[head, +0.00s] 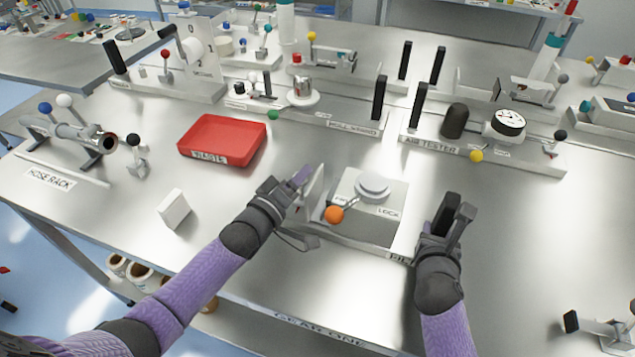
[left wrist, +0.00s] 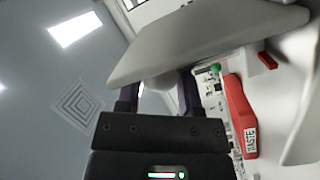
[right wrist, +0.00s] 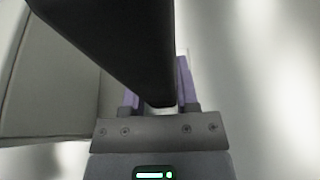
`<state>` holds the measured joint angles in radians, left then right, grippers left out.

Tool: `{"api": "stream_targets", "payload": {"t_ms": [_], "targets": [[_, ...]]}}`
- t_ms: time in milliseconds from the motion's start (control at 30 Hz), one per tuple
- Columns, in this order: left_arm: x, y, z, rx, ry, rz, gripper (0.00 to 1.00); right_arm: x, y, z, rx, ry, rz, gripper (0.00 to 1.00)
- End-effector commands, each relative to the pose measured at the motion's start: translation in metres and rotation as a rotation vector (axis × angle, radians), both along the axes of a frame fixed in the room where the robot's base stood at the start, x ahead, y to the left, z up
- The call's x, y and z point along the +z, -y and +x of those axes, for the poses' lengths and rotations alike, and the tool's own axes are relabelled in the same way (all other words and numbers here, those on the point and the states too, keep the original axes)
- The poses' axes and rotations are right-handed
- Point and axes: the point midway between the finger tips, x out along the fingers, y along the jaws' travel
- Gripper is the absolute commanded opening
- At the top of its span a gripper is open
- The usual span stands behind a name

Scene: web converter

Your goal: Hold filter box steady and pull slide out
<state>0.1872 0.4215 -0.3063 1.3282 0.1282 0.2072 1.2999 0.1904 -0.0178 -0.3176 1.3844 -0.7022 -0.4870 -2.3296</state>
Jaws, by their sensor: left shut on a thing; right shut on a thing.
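The filter box (head: 370,212) is a pale grey block with a round cap and a lever with an orange knob (head: 334,214). It stands near the table's front edge. A pale upright plate, seemingly the slide (head: 314,196), is at the box's left side. My left gripper (head: 299,181) is shut on it, and its pale slab fills the top of the left wrist view (left wrist: 200,40). How far it sits in the box is hidden. My right gripper (head: 452,212) is shut on a black upright handle (head: 444,212) right of the box; it also shows in the right wrist view (right wrist: 115,35).
A small white block (head: 174,210) and a red waste tray (head: 222,138) lie to the left. The hose rack (head: 75,140) is at the far left. The air tester (head: 480,135) and other stations stand behind.

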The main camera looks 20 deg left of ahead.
Motion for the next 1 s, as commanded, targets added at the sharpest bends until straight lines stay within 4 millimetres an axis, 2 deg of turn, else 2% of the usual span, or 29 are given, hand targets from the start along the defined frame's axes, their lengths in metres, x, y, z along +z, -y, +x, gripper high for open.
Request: {"api": "stream_targets", "payload": {"t_ms": [33,200,567,600,700,733,1000], "targets": [[-0.001,-0.014,0.001,0.007,-0.003,0.008,0.0,-0.011,0.001,-0.005,-0.005,-0.029,0.0,0.0],[-0.001,-0.04,0.002,0.01,-0.005,0.006,0.0,-0.011,0.002,-0.005,-0.006,-0.029,-0.002,0.0],[-0.001,-0.045,0.002,0.012,-0.004,0.004,0.0,-0.011,0.003,-0.005,-0.008,-0.029,-0.003,0.0],[-0.001,-0.045,0.002,0.012,-0.004,0.005,0.54,-0.011,0.003,-0.005,-0.008,-0.029,-0.003,0.0],[-0.001,-0.045,0.002,0.012,-0.004,0.005,0.76,-0.011,0.003,-0.005,-0.008,-0.029,-0.003,0.0],[-0.001,-0.045,0.002,0.012,-0.004,0.005,0.8,-0.011,0.003,-0.005,-0.008,-0.029,-0.003,0.0],[-0.002,-0.044,0.0,0.01,-0.004,0.005,0.8,-0.011,0.002,-0.005,-0.007,-0.029,-0.003,0.0]]}}
